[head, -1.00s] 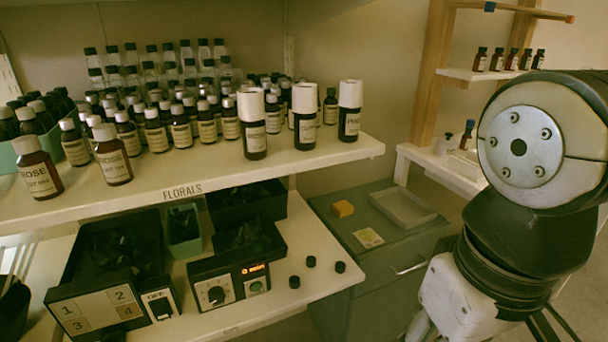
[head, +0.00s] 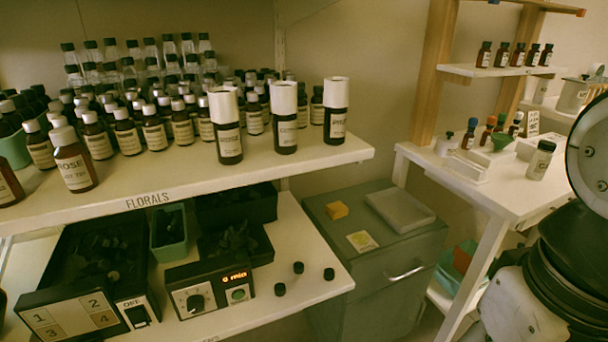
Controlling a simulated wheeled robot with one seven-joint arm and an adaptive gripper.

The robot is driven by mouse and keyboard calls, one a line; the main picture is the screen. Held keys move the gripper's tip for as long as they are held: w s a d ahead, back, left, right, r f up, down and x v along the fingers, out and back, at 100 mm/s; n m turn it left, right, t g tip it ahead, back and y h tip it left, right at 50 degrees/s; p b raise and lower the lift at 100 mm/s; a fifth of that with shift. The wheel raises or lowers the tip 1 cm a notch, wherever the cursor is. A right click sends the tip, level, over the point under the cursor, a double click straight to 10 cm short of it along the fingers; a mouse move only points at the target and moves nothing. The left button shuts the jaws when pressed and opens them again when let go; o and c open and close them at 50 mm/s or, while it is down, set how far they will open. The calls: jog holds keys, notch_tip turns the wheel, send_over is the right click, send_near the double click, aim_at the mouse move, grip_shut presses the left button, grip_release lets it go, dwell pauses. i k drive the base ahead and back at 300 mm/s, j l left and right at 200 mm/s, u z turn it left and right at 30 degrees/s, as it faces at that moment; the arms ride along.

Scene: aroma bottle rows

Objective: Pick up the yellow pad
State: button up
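A small orange-yellow block (head: 337,210) lies on top of the grey-green cabinet (head: 345,287), near its back left. A flat pale-yellow square (head: 362,241) with a faint mark lies in front of it on the same top. Either could be the yellow pad; I cannot tell which. The two lie apart and both are uncovered. My arm shows at the right edge, but my gripper is out of view.
A shallow grey tray (head: 400,210) lies right of the block. The FLORALS shelf (head: 200,190) with bottles overhangs at left. Below it, a lower shelf (head: 300,308) holds a control box (head: 210,290) and loose caps. A white bench (head: 500,190) with bottles stands right.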

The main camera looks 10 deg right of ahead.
aim_at(336, 210)
jog(key=i+l+u, duration=0.3)
jog(key=i+l, duration=0.2)
jog(key=l, duration=0.2)
jog(key=i+l+u, duration=0.3)
jog(key=i+l, duration=0.15)
jog(key=l, duration=0.35)
